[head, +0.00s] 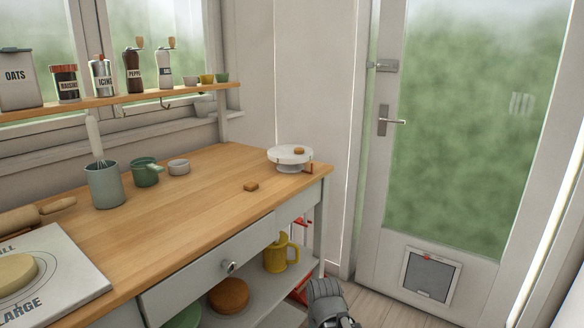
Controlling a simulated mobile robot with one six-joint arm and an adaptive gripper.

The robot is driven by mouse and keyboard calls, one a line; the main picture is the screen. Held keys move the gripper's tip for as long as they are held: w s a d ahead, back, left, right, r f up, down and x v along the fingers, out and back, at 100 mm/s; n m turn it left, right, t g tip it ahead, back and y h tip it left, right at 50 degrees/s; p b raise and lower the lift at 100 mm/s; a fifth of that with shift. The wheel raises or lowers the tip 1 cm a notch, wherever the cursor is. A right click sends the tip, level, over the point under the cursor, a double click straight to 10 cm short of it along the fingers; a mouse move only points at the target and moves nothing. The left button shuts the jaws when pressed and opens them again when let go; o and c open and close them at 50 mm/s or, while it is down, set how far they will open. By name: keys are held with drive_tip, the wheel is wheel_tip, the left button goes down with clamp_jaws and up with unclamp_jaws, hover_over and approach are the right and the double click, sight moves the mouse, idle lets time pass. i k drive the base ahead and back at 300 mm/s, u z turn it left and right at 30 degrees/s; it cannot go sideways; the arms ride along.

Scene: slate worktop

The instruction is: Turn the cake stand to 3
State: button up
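The white cake stand (283,156) stands upright at the far right corner of the wooden worktop (215,170). A small brown piece (299,151) sits on its top plate. A small wooden block (308,168) shows at the right of its foot. I cannot read any numbers on the stand. A dark grey part of my arm, apparently my gripper (330,300), shows at the bottom edge, below and in front of the worktop, well apart from the stand. Its fingers are not clear enough to tell open from shut.
A small brown block (251,187) lies on the worktop in front of the stand. A whisk crock (104,186), green cup (145,174), small bowl (179,167) and rolling pin (35,214) stand left. A yellow jug (280,254) is on the shelf below. A glass door (470,120) is right.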

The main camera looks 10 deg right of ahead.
sight(282, 155)
drive_tip(key=z, duration=0.05)
drive_tip(key=k, duration=0.65)
drive_tip(key=z, duration=0.4)
drive_tip(key=i, duration=0.75)
drive_tip(key=z, duration=0.6)
drive_tip(key=i, duration=0.8)
drive_tip(key=u, duration=0.3)
